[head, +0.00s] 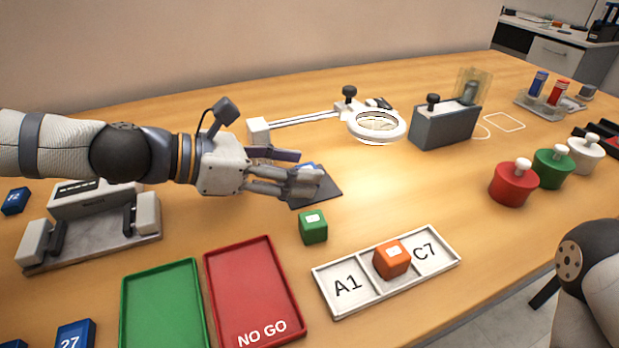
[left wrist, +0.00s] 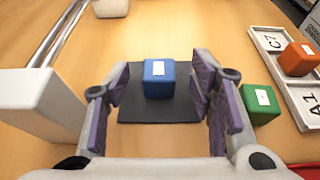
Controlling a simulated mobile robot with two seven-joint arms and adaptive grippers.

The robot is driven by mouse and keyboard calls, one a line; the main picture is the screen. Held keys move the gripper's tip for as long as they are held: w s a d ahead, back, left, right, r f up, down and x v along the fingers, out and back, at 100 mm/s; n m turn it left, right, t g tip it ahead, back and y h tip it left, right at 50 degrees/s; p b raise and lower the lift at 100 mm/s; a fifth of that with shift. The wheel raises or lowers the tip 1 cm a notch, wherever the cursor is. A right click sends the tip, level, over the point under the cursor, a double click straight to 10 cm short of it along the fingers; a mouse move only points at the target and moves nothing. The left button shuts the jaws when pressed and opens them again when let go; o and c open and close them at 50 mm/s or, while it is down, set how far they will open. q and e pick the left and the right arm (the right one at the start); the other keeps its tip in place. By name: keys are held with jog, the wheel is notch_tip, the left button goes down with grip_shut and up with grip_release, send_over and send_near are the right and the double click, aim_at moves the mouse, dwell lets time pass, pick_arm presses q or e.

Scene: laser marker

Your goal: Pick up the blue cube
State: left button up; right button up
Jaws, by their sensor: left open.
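The blue cube (left wrist: 159,80) with a white label on top sits on a dark square mat (left wrist: 182,110) in the left wrist view. In the head view only a small bit of the blue cube (head: 305,167) shows behind my fingers; the mat (head: 326,190) shows around them. My left gripper (head: 303,178) is open over the mat. In the left wrist view its two purple-padded fingers (left wrist: 160,88) stand on either side of the cube, with gaps on both sides. My right gripper is not in view; only part of my right arm shows at the right edge.
A green cube (head: 313,227) stands close to the mat. An orange cube (head: 391,259) sits in the middle of a labelled white tray (head: 325,272). A magnifier (head: 377,125) on a white stand (head: 258,131) is behind. Red (head: 254,290) and green (head: 164,305) trays lie in front.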

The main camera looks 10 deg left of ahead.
pick_arm(q)
jog(key=shift+w+d+f, duration=0.35)
jog(key=shift+d+f, duration=0.15)
jog(key=shift+f, duration=0.05)
jog(key=shift+w+d+r, duration=0.1)
jog(key=shift+r, duration=0.15)
jog(key=shift+c, duration=0.2)
jog(key=c, duration=1)
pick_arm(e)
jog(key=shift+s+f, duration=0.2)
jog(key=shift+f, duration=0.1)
pick_arm(q)
jog(key=shift+o, duration=0.2)
